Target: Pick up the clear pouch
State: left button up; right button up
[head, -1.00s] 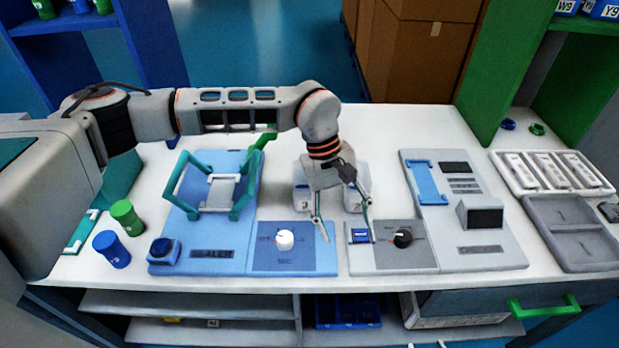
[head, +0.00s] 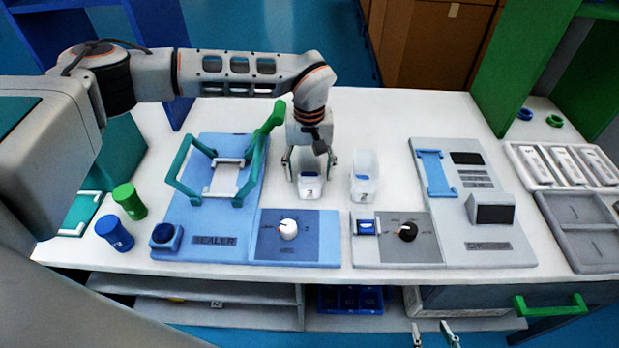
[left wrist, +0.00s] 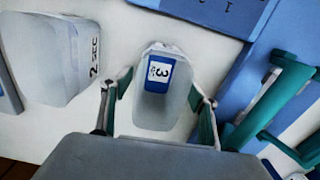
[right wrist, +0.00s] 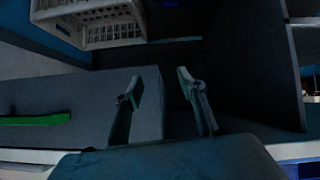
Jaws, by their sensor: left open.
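Two clear, open-topped pouches stand side by side on the white table in the head view. The left one (head: 310,187) has a blue-and-white label with a 3; it also shows in the left wrist view (left wrist: 155,108). The right one (head: 364,180) is marked 2 and shows at the left of the left wrist view (left wrist: 52,62). My left gripper (head: 310,163) is open above the pouch marked 3, with one finger on each side of it; I cannot tell whether they touch it. My right gripper (head: 433,335) is open and empty, low in front of the table.
A blue sealer (head: 215,225) with a green frame stands left of the pouches. A grey device (head: 470,215) stands to the right. Blue (head: 114,233) and green (head: 129,201) cylinders stand at the left. White (head: 562,167) and grey (head: 583,230) trays lie far right.

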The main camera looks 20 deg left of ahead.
pick_arm(q)
jog(key=shift+f, duration=0.4)
jog(key=shift+c, duration=0.4)
jog(key=c, duration=0.9)
jog(key=shift+r, duration=0.1)
